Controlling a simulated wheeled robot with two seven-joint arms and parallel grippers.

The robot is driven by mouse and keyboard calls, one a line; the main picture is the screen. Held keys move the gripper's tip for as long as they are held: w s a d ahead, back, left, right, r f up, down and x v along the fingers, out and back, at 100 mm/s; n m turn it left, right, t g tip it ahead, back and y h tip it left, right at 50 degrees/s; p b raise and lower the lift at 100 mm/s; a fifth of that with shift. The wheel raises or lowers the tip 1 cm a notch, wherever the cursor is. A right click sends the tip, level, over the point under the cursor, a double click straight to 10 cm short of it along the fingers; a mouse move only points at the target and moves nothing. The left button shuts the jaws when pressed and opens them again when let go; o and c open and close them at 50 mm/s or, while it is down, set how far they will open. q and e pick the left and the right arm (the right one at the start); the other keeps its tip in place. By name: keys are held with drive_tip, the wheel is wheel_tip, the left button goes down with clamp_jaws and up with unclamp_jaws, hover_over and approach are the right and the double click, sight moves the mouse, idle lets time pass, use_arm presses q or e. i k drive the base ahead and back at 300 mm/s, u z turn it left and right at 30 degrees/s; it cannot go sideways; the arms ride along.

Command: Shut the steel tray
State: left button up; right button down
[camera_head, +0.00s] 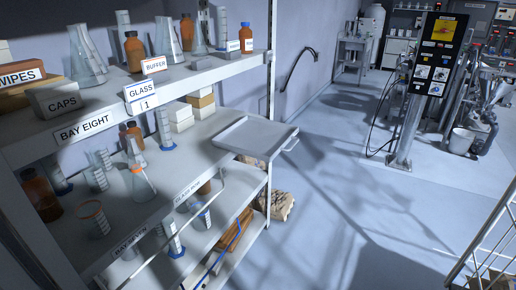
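The steel tray (253,136) is a shallow grey tray on the middle level of the shelving rack at the left. It sticks out past the shelf's right-hand edge over the aisle, so it stands pulled out. A handle (291,144) is on its outer right side. Its inside looks empty. Neither of my grippers shows in the head view, and nothing touches the tray.
The shelves hold flasks (87,58), brown bottles (134,51), cylinders and boxes, with a GLASS label (141,92) above. A sack (279,205) lies on the floor below the tray. A black control panel (435,55) stands farther back. The floor between is clear.

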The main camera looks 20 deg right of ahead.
sight(262, 140)
drive_tip(key=z, duration=1.15)
drive_tip(key=i, duration=1.2)
drive_tip(key=u, duration=0.55)
drive_tip(key=i, duration=0.65)
drive_tip(key=u, duration=0.75)
